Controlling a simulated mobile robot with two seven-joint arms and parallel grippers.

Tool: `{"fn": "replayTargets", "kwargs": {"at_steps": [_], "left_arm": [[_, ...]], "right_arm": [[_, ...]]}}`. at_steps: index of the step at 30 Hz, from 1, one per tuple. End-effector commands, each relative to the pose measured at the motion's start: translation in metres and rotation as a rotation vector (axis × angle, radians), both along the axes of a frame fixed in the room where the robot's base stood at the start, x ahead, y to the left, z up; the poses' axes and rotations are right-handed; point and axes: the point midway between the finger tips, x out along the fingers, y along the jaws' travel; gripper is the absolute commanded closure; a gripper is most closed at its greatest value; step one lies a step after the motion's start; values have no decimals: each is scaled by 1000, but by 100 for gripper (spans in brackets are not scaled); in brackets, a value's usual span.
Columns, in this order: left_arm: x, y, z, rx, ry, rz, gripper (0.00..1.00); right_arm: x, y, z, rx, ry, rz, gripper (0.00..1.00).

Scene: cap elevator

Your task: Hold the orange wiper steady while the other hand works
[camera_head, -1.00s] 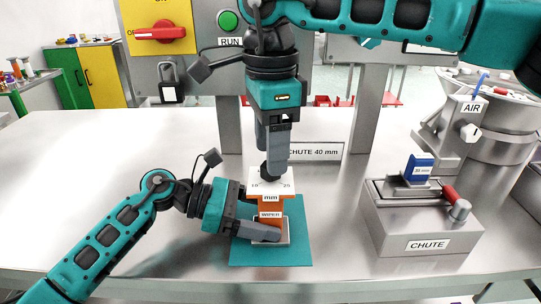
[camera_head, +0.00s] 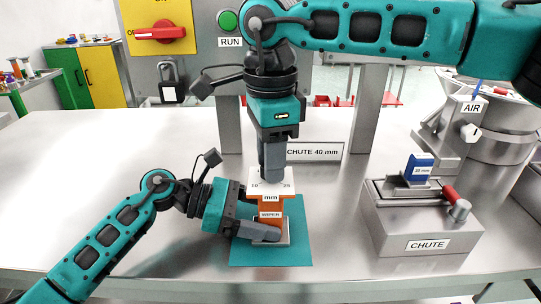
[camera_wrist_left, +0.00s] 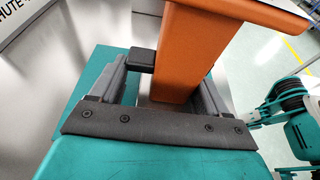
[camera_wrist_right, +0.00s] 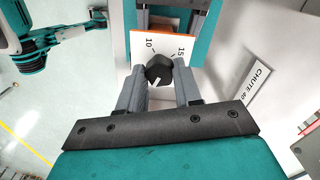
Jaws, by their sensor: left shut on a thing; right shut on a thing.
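The orange wiper (camera_head: 270,209) stands upright on a metal base on a teal mat (camera_head: 290,250). It has a white dial plate (camera_head: 273,190) marked in mm on top. My left gripper (camera_head: 265,233) is shut on the wiper's lower part from the left; the left wrist view shows the orange body (camera_wrist_left: 185,50) between its fingers. My right gripper (camera_head: 272,178) points down from above, shut on the black knob (camera_wrist_right: 158,70) in the middle of the dial plate. The knob is mostly hidden in the head view, and the dial's pointer setting is hard to read.
A grey chute block (camera_head: 425,222) with a blue gauge piece (camera_head: 419,169) and a red-tipped knob stands at the right. A "CHUTE 40 mm" sign (camera_head: 316,151) is behind the wiper. A control panel with a red switch (camera_head: 160,32) rises behind. The left of the table is clear.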

Motion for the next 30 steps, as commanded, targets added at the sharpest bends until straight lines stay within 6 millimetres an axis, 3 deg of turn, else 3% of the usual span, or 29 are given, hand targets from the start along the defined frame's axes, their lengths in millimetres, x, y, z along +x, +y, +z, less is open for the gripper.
{"fn": "replayTargets", "kwargs": {"at_steps": [4,13,22,23,30], "left_arm": [[0,0,1,-1,-1,0,41],[0,0,1,-1,-1,0,41],[0,0,1,-1,-1,0,41],[0,0,1,-1,-1,0,41],[0,0,1,-1,-1,0,41]], "right_arm": [[0,0,0,0,0,0,97],[0,0,0,0,0,-128,97],[1,0,0,-1,-1,-146,97],[1,0,0,-1,-1,-146,66],[1,0,0,-1,-1,-145,43]]}}
